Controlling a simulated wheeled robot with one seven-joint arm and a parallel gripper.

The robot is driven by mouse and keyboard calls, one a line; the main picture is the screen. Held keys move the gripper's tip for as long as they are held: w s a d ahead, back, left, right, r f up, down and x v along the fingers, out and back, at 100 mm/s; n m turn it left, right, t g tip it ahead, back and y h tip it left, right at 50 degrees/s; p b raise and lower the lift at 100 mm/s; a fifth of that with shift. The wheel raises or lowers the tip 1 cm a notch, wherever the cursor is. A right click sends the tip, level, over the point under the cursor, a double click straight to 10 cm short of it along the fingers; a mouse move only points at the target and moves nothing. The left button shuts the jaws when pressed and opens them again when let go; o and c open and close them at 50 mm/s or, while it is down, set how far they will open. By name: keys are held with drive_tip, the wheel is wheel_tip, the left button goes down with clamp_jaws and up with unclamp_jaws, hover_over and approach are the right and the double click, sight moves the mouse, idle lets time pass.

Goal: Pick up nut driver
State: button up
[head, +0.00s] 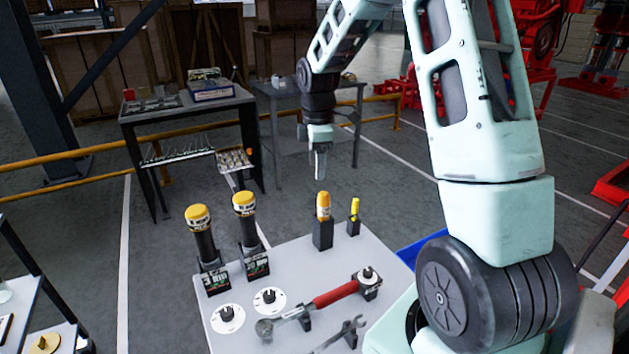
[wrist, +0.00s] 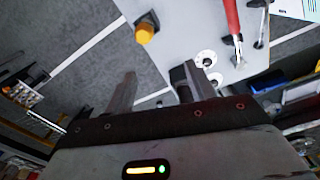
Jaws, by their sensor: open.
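Two upright yellow-handled tools stand in black holders at the back of the grey table (head: 300,262). The thicker one, with an orange-yellow handle (head: 323,204), is likely the nut driver; a thinner yellow one (head: 355,209) stands to its right. I cannot tell for certain which is the nut driver. My gripper (head: 320,176) points down, above the thicker handle in the head view and apart from it. In the wrist view my gripper (wrist: 153,85) has its fingers spread with nothing between them. The orange handle (wrist: 146,31) shows beyond the fingertips, toward the top.
Two black cylinders with yellow caps (head: 198,218) (head: 245,204) stand left of the tools. A red-handled wrench (head: 335,295) and white discs (head: 228,319) lie in front. A blue bin (head: 420,243) is right of the table. Space around my gripper looks clear.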

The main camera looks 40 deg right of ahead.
drive_tip(key=d+p, duration=0.1)
drive_tip(key=d, duration=0.3)
drive_tip(key=p, duration=0.3)
approach(324, 207)
drive_tip(key=f, duration=0.3)
drive_tip(key=w+d+f, duration=0.1)
drive_tip(key=f, duration=0.1)
drive_tip(key=shift+w+d+f, duration=0.1)
drive_tip(key=shift+w+f, duration=0.05)
drive_tip(key=shift+w+f+p, duration=0.1)
drive_tip(key=shift+f+p, duration=0.85)
drive_tip(key=shift+f, duration=2.05)
clamp_jaws()
drive_tip(key=shift+r, duration=0.1)
wheel_tip(324, 207, up, 18)
drive_tip(key=b, duration=0.4)
